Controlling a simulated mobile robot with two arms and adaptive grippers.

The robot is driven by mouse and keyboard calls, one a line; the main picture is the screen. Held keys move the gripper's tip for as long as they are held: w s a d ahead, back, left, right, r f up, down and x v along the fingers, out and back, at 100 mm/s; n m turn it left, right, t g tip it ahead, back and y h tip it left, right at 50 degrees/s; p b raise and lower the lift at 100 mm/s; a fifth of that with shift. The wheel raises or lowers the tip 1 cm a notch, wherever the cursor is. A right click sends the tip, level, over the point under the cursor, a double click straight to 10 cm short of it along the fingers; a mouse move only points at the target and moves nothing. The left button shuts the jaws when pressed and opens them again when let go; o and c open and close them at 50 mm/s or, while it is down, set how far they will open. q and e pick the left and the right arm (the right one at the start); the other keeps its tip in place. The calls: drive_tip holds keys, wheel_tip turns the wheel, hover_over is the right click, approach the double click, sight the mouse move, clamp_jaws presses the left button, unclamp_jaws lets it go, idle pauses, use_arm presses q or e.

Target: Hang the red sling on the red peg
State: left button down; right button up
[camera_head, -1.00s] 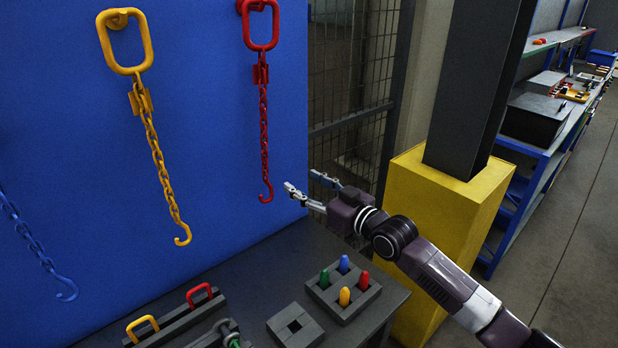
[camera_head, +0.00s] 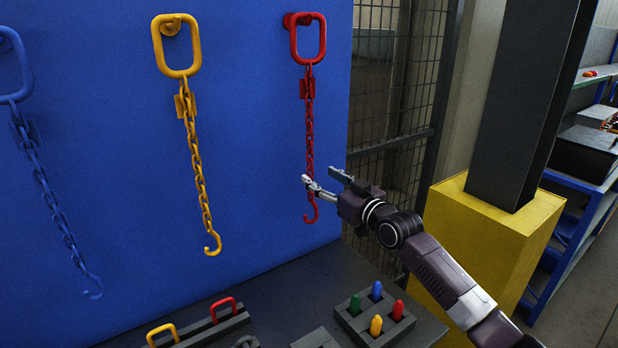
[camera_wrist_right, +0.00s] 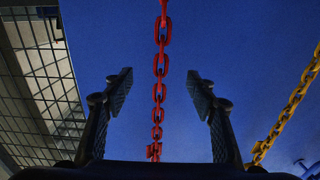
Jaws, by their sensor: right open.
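The red sling (camera_head: 310,100) hangs on the blue board by its oblong top ring, which is looped over the red peg (camera_head: 290,20). Its chain runs straight down to a red hook near the board's lower right. My right gripper (camera_head: 322,176) is open and empty at the lower part of the red chain, its fingers in front of the chain just above the hook. In the right wrist view the red chain (camera_wrist_right: 158,90) runs upright between the two open fingers of my right gripper (camera_wrist_right: 160,90), touching neither. My left gripper is not in view.
A yellow sling (camera_head: 190,130) and a blue sling (camera_head: 50,190) hang to the left on the board. Below are a block with coloured pegs (camera_head: 378,318) and a rack with red and yellow handles (camera_head: 195,335). A yellow column base (camera_head: 490,230) stands right of the arm.

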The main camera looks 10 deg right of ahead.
sight(313, 173)
drive_tip(key=b+x, duration=0.4)
drive_tip(key=x, duration=0.1)
drive_tip(key=shift+f, duration=0.25)
drive_tip(key=shift+w+a+r+b, duration=0.2)
drive_tip(key=shift+w+a+b, duration=0.05)
drive_tip(key=shift+w+b, duration=0.45)
drive_tip(key=c, duration=1.3)
drive_tip(key=shift+s+d+p, duration=0.15)
drive_tip(key=shift+s+p, duration=0.15)
drive_tip(key=shift+s, duration=0.15)
idle(0.6)
drive_tip(key=o, duration=0.5)
drive_tip(key=shift+c, duration=0.2)
